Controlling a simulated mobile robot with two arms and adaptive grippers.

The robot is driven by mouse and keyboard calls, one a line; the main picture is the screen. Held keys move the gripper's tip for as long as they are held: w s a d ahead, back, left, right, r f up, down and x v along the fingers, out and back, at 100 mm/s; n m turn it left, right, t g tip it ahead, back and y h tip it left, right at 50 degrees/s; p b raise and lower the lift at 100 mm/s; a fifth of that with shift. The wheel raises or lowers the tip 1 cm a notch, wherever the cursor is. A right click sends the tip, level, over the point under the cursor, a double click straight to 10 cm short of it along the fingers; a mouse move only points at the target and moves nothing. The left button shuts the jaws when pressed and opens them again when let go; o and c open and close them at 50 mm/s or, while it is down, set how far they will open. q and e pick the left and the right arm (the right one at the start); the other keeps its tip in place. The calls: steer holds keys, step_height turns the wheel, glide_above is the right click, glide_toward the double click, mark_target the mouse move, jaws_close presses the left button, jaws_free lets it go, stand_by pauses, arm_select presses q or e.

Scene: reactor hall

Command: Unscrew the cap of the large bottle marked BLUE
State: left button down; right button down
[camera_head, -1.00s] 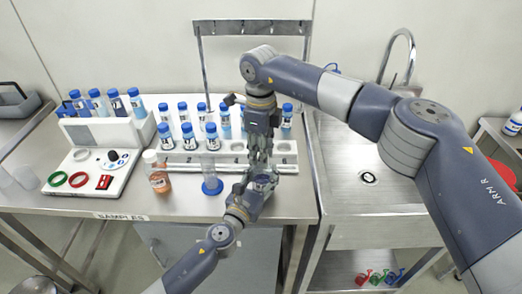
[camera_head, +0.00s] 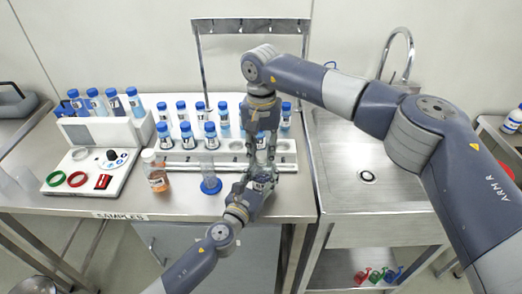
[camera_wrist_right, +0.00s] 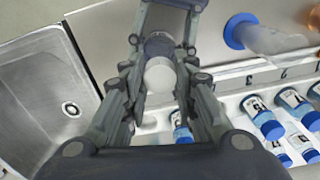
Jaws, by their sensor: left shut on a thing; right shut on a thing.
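My left gripper (camera_head: 256,190) is shut on a dark bottle (camera_head: 262,178) at the front right of the sample bench. The fingers hide most of it, and its marking cannot be read. My right gripper (camera_head: 262,150) points down from directly above and is shut on a pale round cap. In the right wrist view the pale cap (camera_wrist_right: 160,76) sits between the right fingers, with the dark bottle (camera_wrist_right: 159,44) just beyond it in the left gripper. I cannot tell whether cap and bottle still touch.
A white rack (camera_head: 185,165) with several blue-capped vials stands behind the grippers. An orange bottle (camera_head: 157,178) and an empty cylinder with a blue base (camera_head: 211,186) stand left. The sink (camera_head: 375,180) is on the right.

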mark_target(261, 155)
arm_select(q)
steer(key=shift+s+d, duration=0.1)
steer(key=shift+d, duration=0.1)
arm_select(e)
steer(key=shift+s+a+n, duration=0.15)
steer(key=shift+a+n, duration=0.05)
steer(key=shift+n, duration=0.8)
arm_select(q)
steer(key=shift+a, duration=0.1)
arm_select(e)
steer(key=shift+r, duration=0.15)
steer(key=shift+r, duration=0.6)
arm_select(q)
steer(key=shift+a, duration=0.1)
arm_select(e)
steer(key=shift+d+r, duration=0.15)
steer(key=shift+r, duration=0.25)
steer(key=shift+r, duration=2)
arm_select(q)
steer(key=c, duration=0.8)
jaws_free()
